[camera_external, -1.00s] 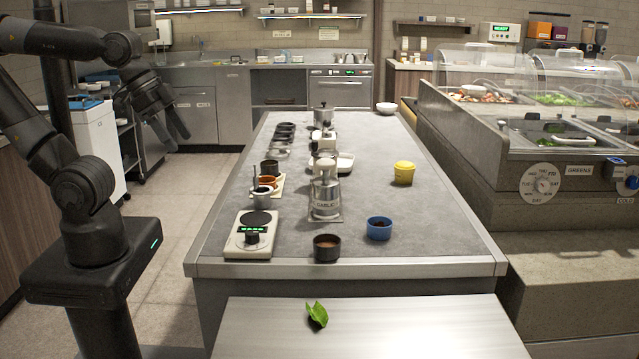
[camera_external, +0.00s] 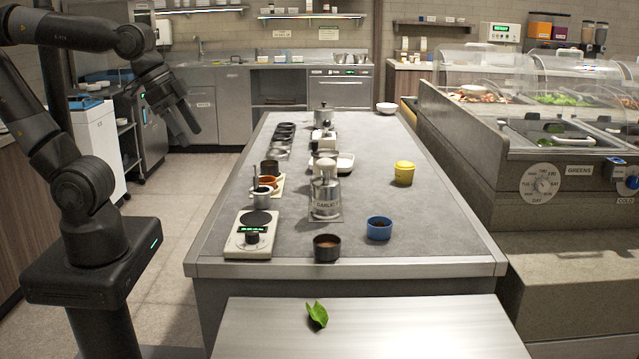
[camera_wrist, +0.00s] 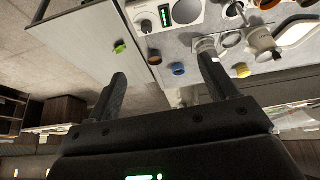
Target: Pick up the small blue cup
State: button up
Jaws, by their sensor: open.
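The small blue cup (camera_external: 379,229) stands upright near the front right of the grey-topped table, with something dark inside. In the wrist view the blue cup (camera_wrist: 178,69) shows near the top middle, beyond the space between the fingers. My gripper (camera_external: 186,132) is open and empty. It hangs in the air left of the table, well apart from the cup. Its two fingers also show in the wrist view (camera_wrist: 162,75).
A dark brown cup (camera_external: 327,248) stands left of the blue cup. A garlic jar (camera_external: 326,198), a yellow cup (camera_external: 404,173) and a scale (camera_external: 252,234) stand nearby. A green leaf (camera_external: 317,315) lies on the front metal counter (camera_external: 420,325). The table's right front is clear.

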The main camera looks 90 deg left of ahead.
jog(key=w+r+n, duration=0.2)
jog(key=w, duration=0.9)
jog(key=n+g+y, duration=0.2)
jog(key=n+g, duration=0.1)
jog(key=n, duration=0.1)
send_over(380, 222)
jog(key=s+d, duration=0.2)
jog(key=d, duration=0.2)
notch_tip(380, 222, down, 16)
jog(key=x, duration=1)
jog(key=shift+s+d+f, duration=0.15)
jog(key=shift+s, duration=0.15)
jog(key=shift+c, duration=0.2)
jog(key=c, duration=1)
